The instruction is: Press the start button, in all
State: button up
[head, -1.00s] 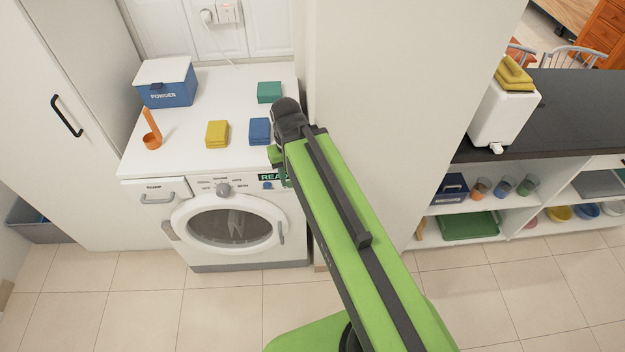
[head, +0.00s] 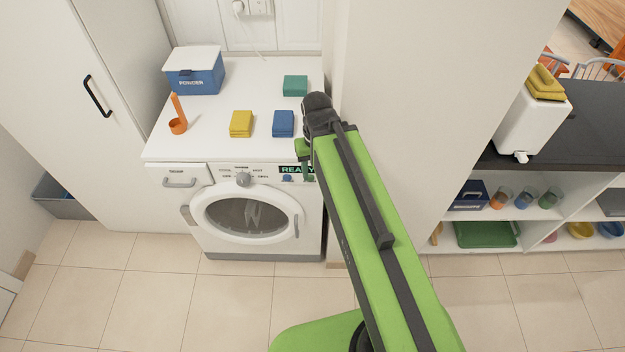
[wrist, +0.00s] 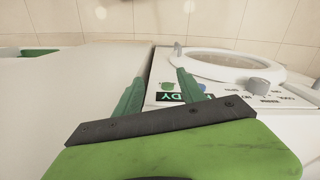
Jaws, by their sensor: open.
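The white washing machine (head: 223,258) stands under a white top, its round door (head: 246,218) closed. Its panel has a dial (head: 243,179) and a READY display (head: 297,170). A blue button (head: 287,178) and a green button (head: 308,178) sit just below the display; no label on either is readable. In the wrist view the green button (wrist: 167,86) shows between my fingers and the blue button (wrist: 201,87) beside the right finger. My gripper (wrist: 160,77) is open and empty, in front of the panel's right end. In the head view my gripper (head: 304,150) is mostly hidden by my arm.
On the top are a blue powder box (head: 195,75), an orange scoop (head: 178,125), and yellow (head: 241,123), blue (head: 283,123) and green (head: 295,86) folded cloths. A white wall (head: 420,110) stands close on the right. The tiled floor (head: 150,280) in front is clear.

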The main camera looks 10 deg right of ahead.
grip_shut()
jog(key=shift+d, duration=0.1)
dwell(1.2)
